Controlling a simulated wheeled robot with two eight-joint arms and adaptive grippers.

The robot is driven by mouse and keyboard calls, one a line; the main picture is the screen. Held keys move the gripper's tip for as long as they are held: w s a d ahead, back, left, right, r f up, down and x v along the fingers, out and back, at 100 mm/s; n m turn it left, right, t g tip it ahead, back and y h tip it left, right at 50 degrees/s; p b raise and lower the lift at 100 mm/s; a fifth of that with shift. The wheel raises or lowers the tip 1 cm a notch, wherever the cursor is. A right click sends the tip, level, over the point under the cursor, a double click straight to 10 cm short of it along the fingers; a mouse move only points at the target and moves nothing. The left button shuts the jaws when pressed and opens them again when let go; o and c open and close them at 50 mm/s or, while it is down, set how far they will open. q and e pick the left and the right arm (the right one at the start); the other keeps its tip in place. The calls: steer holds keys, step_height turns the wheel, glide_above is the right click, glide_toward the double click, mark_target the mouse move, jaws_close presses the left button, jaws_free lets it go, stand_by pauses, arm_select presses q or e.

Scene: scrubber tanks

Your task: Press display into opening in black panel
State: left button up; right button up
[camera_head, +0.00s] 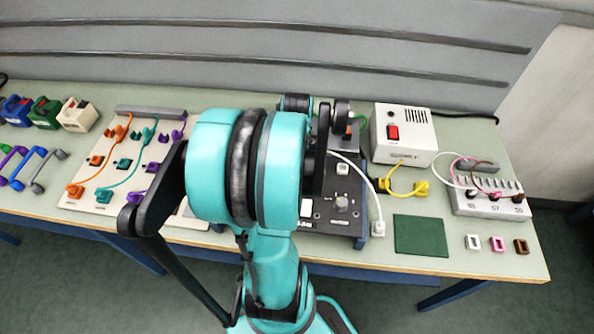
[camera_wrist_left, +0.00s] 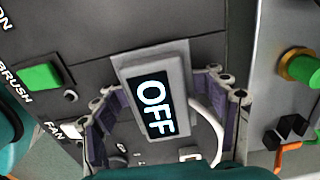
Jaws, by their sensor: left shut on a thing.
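The display (camera_wrist_left: 157,98) is a grey rectangular block with a dark screen reading OFF. It fills the middle of the left wrist view, slightly tilted. My left gripper (camera_wrist_left: 166,92) is shut on it, with one jointed finger on each side. The black panel (camera_wrist_left: 140,32) lies behind the display in this view. The panel's front part (camera_head: 325,222) shows in the head view, with a knob and white buttons. My arm hides the rest of it, the display and the gripper there. The opening is not clearly visible, and I cannot tell whether the display touches the panel.
A white cable (camera_wrist_left: 207,120) passes beside the display. A green button (camera_wrist_left: 40,77) and a FAN button (camera_wrist_left: 72,130) sit at left. A white box with a red switch (camera_head: 404,140), a green mat (camera_head: 421,235) and a socket block (camera_head: 490,204) stand right of the panel.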

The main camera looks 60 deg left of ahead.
arm_select(q)
steer(key=shift+o, duration=0.5)
steer(key=shift+s+d+f, duration=0.15)
steer(key=shift+d+f, duration=0.1)
steer(key=shift+f, duration=0.1)
steer(key=shift+r, duration=0.15)
steer(key=shift+c, duration=0.4)
steer(key=shift+o, duration=0.2)
steer(key=shift+t+y+p, duration=0.3)
steer(key=shift+a+r, duration=0.1)
steer(key=shift+t+y, duration=0.3)
steer(key=shift+y, duration=0.1)
steer(key=shift+c, duration=0.5)
steer(key=shift+w+a+f, duration=0.2)
steer(key=shift+w+a, duration=0.1)
steer(key=shift+w, duration=0.05)
jaws_close()
